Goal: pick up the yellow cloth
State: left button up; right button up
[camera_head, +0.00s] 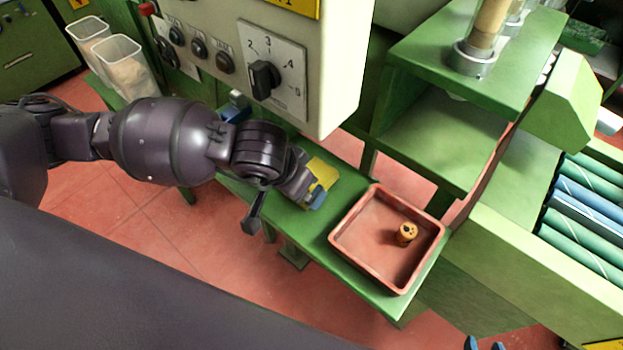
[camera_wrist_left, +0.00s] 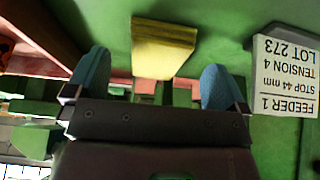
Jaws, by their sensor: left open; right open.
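The yellow cloth (camera_head: 322,172) lies as a flat, folded-looking square on the green bench, left of the red tray. In the left wrist view the cloth (camera_wrist_left: 163,45) is ahead of my left gripper (camera_wrist_left: 157,84), centred between its blue fingertips. The left gripper is open, with nothing seen held between its fingers. In the head view my left arm and hand cover part of the cloth's near left side, and one blue fingertip shows beside it. My right gripper (camera_head: 485,344) shows only as two separated blue fingertips at the bottom edge, open and away from the cloth.
A red tray (camera_head: 373,278) holding a cork stopper (camera_head: 405,234) stands right of the cloth. A control box (camera_head: 325,75) with a dial overhangs the bench behind the cloth. A green shelf unit (camera_head: 440,140) stands at the back right. A white label card (camera_wrist_left: 287,72) is right of the left gripper.

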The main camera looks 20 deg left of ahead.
aim_at(327, 175)
pick_arm(q)
jog(key=w, duration=0.1)
jog(key=w+d, duration=0.1)
jog(key=w, duration=0.1)
jog(key=shift+d+f, duration=0.1)
jog(key=shift+b+x, duration=0.35)
jog(key=shift+x, duration=0.75)
jog(key=shift+w+f, duration=0.1)
jog(key=shift+f, duration=0.25)
